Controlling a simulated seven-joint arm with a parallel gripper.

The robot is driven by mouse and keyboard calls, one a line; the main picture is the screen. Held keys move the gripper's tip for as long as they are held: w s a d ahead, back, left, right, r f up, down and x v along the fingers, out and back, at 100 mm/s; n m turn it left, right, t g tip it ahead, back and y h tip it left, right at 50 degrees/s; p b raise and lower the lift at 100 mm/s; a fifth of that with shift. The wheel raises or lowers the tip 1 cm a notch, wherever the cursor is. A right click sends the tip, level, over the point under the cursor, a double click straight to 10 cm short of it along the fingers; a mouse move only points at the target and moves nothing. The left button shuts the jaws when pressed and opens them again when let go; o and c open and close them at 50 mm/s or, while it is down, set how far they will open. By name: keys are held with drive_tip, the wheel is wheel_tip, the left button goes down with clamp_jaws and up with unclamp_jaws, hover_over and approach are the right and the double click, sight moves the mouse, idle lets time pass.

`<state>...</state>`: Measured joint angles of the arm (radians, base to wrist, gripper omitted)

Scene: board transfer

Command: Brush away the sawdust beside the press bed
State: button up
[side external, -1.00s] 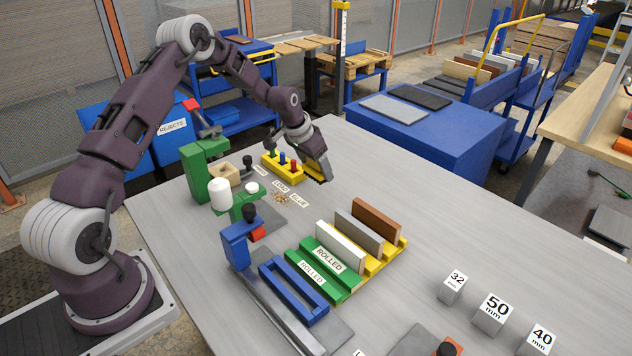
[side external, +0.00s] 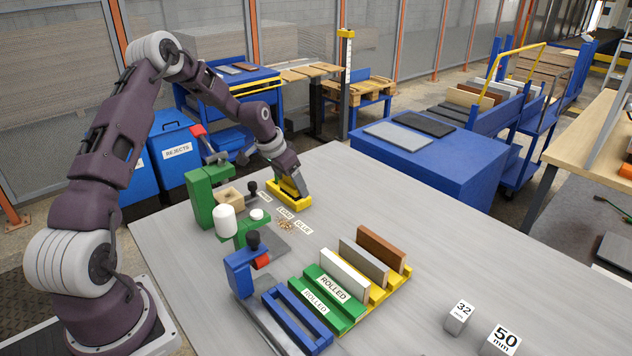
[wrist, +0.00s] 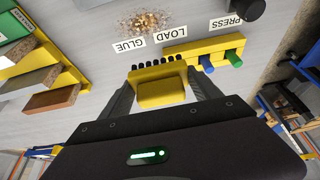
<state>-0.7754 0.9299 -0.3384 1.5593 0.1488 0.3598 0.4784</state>
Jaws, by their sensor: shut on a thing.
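My gripper (side external: 292,188) is shut on a yellow brush with black bristles. The brush (wrist: 162,84) sits between the fingers in the wrist view. The sawdust (side external: 286,225) is a small tan pile on the grey table, near the LOAD and GLUE labels, and also shows in the wrist view (wrist: 146,22). The bristles are apart from the pile in that view. The green press (side external: 199,197) stands left of the pile. A yellow peg holder (side external: 298,200) is beside my gripper, partly hidden by it; its blue and green pegs show in the wrist view.
A black knob (wrist: 240,9) is near the PRESS label. A blue clamp (side external: 238,272), green ROLLED trays (side external: 328,296) and a yellow rack (side external: 392,293) with upright boards stand nearer the camera. The table right of the labels is bare.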

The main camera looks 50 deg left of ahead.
drive_tip(key=s+a, duration=0.3)
drive_tip(key=s, duration=0.1)
hover_over(281, 215)
drive_tip(key=s, duration=0.1)
drive_tip(key=shift+s+f, duration=0.15)
drive_tip(key=shift+f, duration=3.5)
drive_tip(key=shift+d+f, duration=0.4)
drive_tip(key=shift+f, duration=0.4)
drive_tip(key=shift+c, duration=0.7)
drive_tip(key=shift+d, duration=4.1)
drive_tip(key=shift+a, duration=4.6)
wheel_tip(281, 215, up, 8)
drive_tip(key=shift+r, duration=0.2)
drive_tip(key=shift+d, duration=0.15)
